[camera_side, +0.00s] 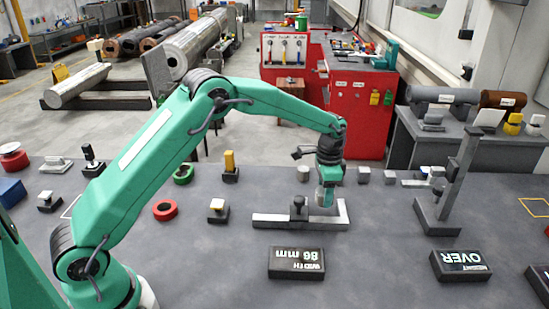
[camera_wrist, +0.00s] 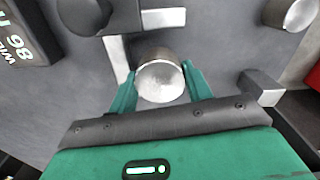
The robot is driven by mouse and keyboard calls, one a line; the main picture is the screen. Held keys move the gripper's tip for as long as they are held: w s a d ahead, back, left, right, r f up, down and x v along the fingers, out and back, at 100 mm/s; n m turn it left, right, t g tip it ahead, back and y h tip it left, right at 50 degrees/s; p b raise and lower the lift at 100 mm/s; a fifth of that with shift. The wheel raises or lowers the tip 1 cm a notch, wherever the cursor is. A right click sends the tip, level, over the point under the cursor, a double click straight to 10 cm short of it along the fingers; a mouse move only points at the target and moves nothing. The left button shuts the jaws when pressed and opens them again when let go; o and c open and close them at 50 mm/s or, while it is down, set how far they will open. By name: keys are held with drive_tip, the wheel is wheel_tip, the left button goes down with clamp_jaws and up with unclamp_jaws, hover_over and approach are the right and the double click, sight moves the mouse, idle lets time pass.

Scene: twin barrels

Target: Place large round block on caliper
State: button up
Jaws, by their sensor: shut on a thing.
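My gripper (camera_side: 326,192) is shut on a large round block, a short metallic cylinder; in the wrist view the block's bright face (camera_wrist: 160,82) shows between the two green fingers. In the side view it hangs at the caliper (camera_side: 275,221), between the dark sliding jaw (camera_side: 299,208) and the fixed jaw at the right end. The wrist view shows the caliper's light bar (camera_wrist: 165,18) just beyond the block. I cannot tell whether the block touches the caliper. The width display (camera_side: 296,263) reads 86 mm.
Small blocks (camera_side: 363,175) stand behind the caliper, and a square block (camera_wrist: 262,86) is right of my gripper in the wrist view. A height gauge (camera_side: 450,185) stands to the right, its display (camera_side: 460,264) reading OVER. A red ring (camera_side: 165,210) lies left.

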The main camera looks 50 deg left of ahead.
drive_tip(key=shift+f, duration=1.9)
drive_tip(key=shift+f, duration=0.1)
drive_tip(key=o, duration=1.3)
drive_tip(key=shift+f, duration=0.15)
drive_tip(key=shift+c, duration=0.2)
wheel_tip(320, 180, up, 12)
drive_tip(key=shift+f, duration=0.25)
drive_tip(key=shift+r, duration=0.45)
